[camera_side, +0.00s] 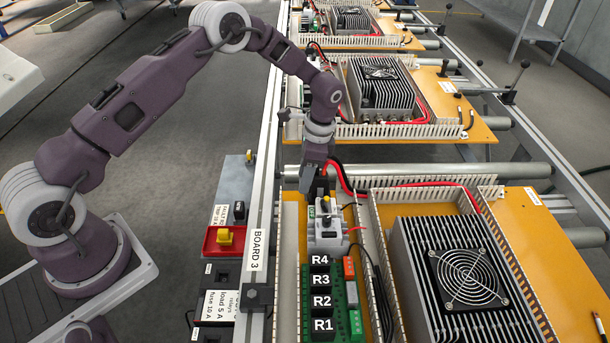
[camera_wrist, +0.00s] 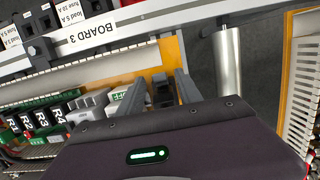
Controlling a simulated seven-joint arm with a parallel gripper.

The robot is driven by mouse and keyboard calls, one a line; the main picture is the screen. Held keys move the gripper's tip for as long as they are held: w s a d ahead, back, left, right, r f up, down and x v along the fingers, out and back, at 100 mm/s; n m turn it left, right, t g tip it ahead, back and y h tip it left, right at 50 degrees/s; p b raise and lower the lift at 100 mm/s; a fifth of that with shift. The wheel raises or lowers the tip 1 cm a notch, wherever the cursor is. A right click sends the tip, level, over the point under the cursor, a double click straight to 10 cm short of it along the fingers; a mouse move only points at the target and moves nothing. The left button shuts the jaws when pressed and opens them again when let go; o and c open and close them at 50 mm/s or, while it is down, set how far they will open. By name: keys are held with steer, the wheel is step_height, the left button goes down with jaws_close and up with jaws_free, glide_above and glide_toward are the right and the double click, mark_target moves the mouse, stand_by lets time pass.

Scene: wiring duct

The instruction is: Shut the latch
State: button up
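My gripper (camera_side: 314,182) points down at the back end of the row of parts on the nearest board. In the wrist view its two grey fingers (camera_wrist: 160,92) stand apart. A dark, blocky part (camera_wrist: 162,90) shows between them; I cannot tell whether they touch it. A light grey device (camera_side: 326,235) with a small black and yellow piece on top sits just in front of my gripper in the side view. A light block marked OFF (camera_wrist: 118,96) shows beside the left finger. I cannot tell for certain which part is the latch; it may be partly hidden by the fingers.
Relays R1 to R4 (camera_side: 321,292) line up in front of the grey device. Slotted duct walls (camera_side: 378,262) and a large finned heatsink with a fan (camera_side: 465,275) stand to the right. A red cable (camera_side: 342,178) runs close to my gripper. The rail marked BOARD 3 (camera_side: 258,250) is at left.

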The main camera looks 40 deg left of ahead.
steer(key=shift+r, duration=0.1)
step_height(320, 180, up, 7)
steer(key=w+d, duration=0.1)
stand_by(0.3)
